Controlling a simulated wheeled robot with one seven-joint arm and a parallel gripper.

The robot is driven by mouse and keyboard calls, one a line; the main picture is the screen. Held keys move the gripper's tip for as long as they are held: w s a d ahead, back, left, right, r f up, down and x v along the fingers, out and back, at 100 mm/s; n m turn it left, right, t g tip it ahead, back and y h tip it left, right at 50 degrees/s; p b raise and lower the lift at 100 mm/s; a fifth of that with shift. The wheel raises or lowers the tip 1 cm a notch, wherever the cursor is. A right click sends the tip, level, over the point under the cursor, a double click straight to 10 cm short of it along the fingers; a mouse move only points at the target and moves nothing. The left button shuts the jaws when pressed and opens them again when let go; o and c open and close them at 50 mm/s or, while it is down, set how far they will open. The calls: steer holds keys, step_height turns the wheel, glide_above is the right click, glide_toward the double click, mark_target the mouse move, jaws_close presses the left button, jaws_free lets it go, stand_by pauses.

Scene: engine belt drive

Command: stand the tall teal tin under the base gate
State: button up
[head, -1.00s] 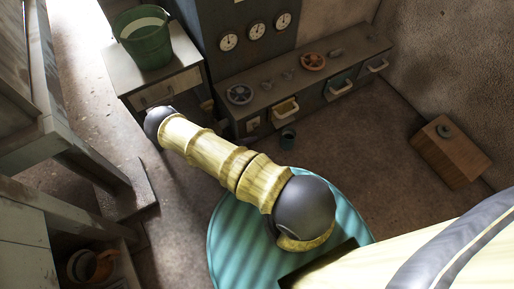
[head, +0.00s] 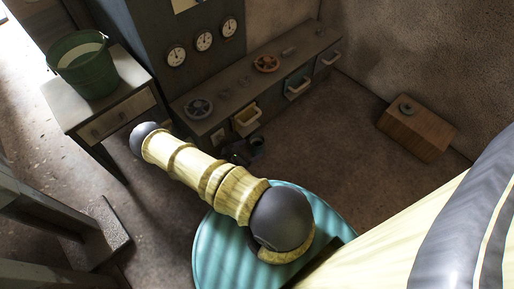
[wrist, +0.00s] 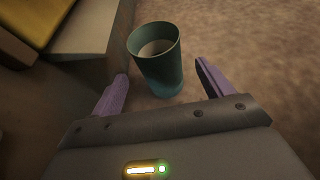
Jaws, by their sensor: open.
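The tall teal tin (wrist: 156,68) stands upright on the floor in the wrist view, open at the top, with its inside showing. In the head view it is small and dark (head: 257,144), beside the low bench. My gripper (wrist: 161,80) is open, one purple finger on each side of the tin's lower part in the picture. A gap shows on both sides; I cannot tell whether the tin is within the fingers' depth. In the head view my gripper is a dark shape just left of the tin, partly hidden by my arm. I cannot identify the base gate.
A low bench (head: 224,108) with handwheels and pulled-out yellow (head: 246,121) and teal (head: 297,88) drawers runs behind the tin. A green bucket (head: 88,68) stands on a side table. A wooden box (head: 416,132) lies right; floor before it is clear.

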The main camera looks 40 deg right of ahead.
mark_target(254, 142)
steer(key=b+x, duration=0.2)
steer(key=x, duration=0.3)
steer(key=shift+w+d+f, duration=0.1)
steer(key=shift+d+f, duration=0.05)
steer(key=shift+d, duration=0.1)
steer(key=c, duration=1.2)
steer(key=shift+w, duration=0.95)
steer(key=o, duration=1.2)
steer(key=shift+a, duration=0.1)
